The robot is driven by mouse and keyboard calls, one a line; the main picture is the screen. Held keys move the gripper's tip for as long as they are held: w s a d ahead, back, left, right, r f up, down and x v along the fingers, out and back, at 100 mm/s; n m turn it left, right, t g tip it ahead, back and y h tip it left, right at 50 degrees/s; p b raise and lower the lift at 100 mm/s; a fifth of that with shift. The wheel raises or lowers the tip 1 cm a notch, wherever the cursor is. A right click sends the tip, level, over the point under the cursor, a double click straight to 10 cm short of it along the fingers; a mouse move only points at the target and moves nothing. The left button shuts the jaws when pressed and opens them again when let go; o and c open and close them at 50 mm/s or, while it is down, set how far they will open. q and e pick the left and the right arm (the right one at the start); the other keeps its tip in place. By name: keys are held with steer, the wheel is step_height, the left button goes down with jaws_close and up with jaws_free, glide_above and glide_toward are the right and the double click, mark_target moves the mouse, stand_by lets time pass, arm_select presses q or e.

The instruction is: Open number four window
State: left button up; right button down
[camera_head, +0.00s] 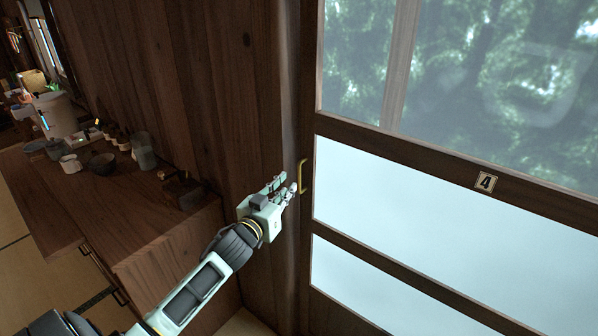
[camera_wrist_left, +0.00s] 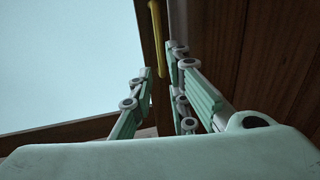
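The number four window (camera_head: 400,195) fills the right of the head view, with a dark wooden frame, glass above and pale panels below. A label with a 4 (camera_head: 486,182) is on its cross rail. A yellow handle (camera_head: 303,176) is upright on its left edge; it also shows in the left wrist view (camera_wrist_left: 157,38) at the top. My left gripper (camera_head: 286,184) is just left of the handle, its fingertips very close. In the left wrist view its fingers (camera_wrist_left: 160,66) are apart, with nothing between them and the handle beyond their tips. My right gripper is out of view.
A wooden cabinet (camera_head: 165,245) stands at the left below the arm, with cups, bowls and a jar (camera_head: 143,150) on top. A wooden wall (camera_head: 200,90) is behind it. Tatami floor (camera_head: 25,275) shows at the lower left.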

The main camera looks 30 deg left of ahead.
mark_target(299, 175)
arm_select(q)
steer(key=shift+w+a+f+p, duration=0.1)
steer(key=shift+w+a+p, duration=0.1)
steer(key=shift+w, duration=1)
steer(key=shift+w+a+r+p, duration=0.1)
steer(key=shift+w+p, duration=0.15)
steer(key=shift+w, duration=0.9)
steer(key=shift+w+a+f+p, duration=0.1)
steer(key=shift+w+a+p, duration=0.1)
steer(key=shift+w, duration=1)
jaws_close()
